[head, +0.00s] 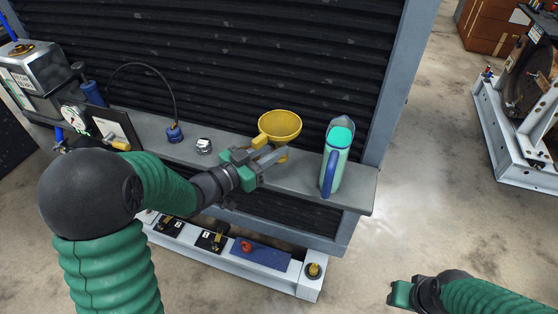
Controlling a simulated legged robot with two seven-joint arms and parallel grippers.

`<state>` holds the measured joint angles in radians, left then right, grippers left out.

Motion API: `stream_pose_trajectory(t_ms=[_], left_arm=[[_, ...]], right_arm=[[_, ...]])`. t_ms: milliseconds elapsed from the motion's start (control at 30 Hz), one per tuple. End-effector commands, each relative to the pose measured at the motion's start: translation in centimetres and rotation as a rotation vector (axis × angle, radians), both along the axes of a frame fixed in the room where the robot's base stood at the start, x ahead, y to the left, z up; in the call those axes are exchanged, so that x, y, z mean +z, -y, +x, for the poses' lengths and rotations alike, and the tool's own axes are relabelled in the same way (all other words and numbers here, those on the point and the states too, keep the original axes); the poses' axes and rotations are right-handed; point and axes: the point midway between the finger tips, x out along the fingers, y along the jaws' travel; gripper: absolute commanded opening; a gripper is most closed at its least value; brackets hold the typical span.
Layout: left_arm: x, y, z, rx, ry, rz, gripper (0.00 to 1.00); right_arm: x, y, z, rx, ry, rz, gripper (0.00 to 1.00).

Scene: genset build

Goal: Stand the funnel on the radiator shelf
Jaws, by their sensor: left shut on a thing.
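The yellow funnel (281,126) is upright, its wide mouth facing up, over the grey radiator shelf (180,150). My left gripper (268,160) is at the funnel's lower part and shut on it. The fingers hide part of the funnel's lower end, so I cannot tell whether it touches the shelf. My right gripper (400,296) is at the bottom right, away from the shelf. Only part of it shows, and its jaw opening is unclear.
A teal and blue jug (336,158) stands on the shelf just right of the funnel. A small capped item (204,146) and a blue fitting with a black hose (175,133) stand to the left. The louvred radiator (250,60) rises behind.

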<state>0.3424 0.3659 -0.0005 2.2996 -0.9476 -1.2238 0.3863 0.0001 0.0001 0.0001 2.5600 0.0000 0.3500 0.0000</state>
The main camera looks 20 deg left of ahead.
Motion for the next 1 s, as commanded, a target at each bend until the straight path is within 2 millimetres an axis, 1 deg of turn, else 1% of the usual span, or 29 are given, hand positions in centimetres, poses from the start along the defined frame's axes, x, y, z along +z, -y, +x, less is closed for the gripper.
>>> stream_pose_trajectory(t_ms=[67, 100, 133, 200, 233, 467, 567, 600, 767, 1000], left_arm=[[-0.2, 1.3, 0.6, -0.004, 0.000, 0.002, 0.00], [-1.4, 1.3, 0.6, -0.003, -0.004, 0.003, 0.00], [-2.2, 1.3, 0.6, -0.002, -0.005, 0.003, 0.00], [-3.5, 1.4, 0.6, -0.002, -0.003, 0.004, 0.00], [-3.7, 1.5, 0.6, -0.002, -0.003, 0.005, 0.00], [-3.5, 1.3, 0.6, -0.002, 0.000, 0.003, 0.00], [-3.9, 1.2, 0.6, -0.001, 0.000, 0.004, 0.00], [-4.0, 1.1, 0.6, -0.001, -0.002, 0.003, 0.28], [-3.9, 1.2, 0.6, -0.001, -0.003, 0.004, 0.49], [-4.0, 1.3, 0.6, -0.002, -0.005, 0.005, 0.49]], right_arm=[[-0.3, 0.0, 0.0, 0.001, 0.000, 0.000, 0.36], [-1.0, 0.0, 0.0, 0.001, 0.001, 0.000, 0.36], [-1.4, 0.0, 0.0, 0.001, 0.001, 0.000, 0.36], [-2.0, 0.0, 0.0, 0.000, 0.000, 0.000, 0.36], [-2.1, 0.0, 0.0, 0.000, 0.000, 0.000, 0.36], [-1.8, 0.0, 0.0, 0.000, 0.000, 0.000, 0.36], [-2.1, 0.0, 0.0, 0.000, 0.000, 0.000, 0.36], [-2.1, 0.0, 0.0, 0.000, 0.000, 0.000, 0.36], [-2.0, 0.0, 0.0, 0.000, 0.000, 0.000, 0.36], [-2.0, 0.0, 0.0, 0.000, 0.000, 0.000, 0.36]])
